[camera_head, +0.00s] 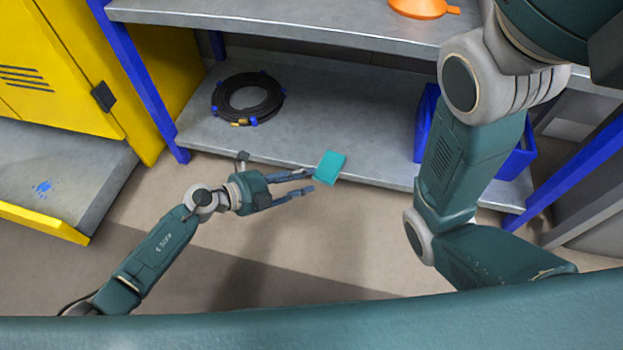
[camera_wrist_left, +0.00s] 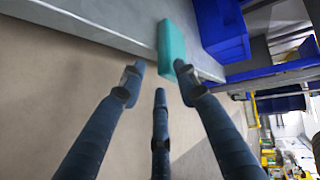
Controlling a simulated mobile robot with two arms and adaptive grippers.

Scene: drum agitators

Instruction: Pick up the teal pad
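The teal pad (camera_head: 330,166) is a small flat block at the front edge of the lower grey shelf, partly over the edge in the picture. In the left wrist view the pad (camera_wrist_left: 171,45) is just beyond the fingertips. My left gripper (camera_head: 312,180) has its three dark fingers spread and empty, its tips close to the pad's left side. The fingers (camera_wrist_left: 160,76) also show apart in the left wrist view. Whether any finger touches the pad I cannot tell. My right arm shows at the right, but its gripper is out of view.
A coiled black hose (camera_head: 248,99) lies on the lower shelf (camera_head: 370,100). A blue bin (camera_head: 424,125) stands right of the pad, partly behind my right arm. An orange funnel (camera_head: 420,8) is on the upper shelf. A yellow cabinet (camera_head: 60,70) stands left. The floor in front is clear.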

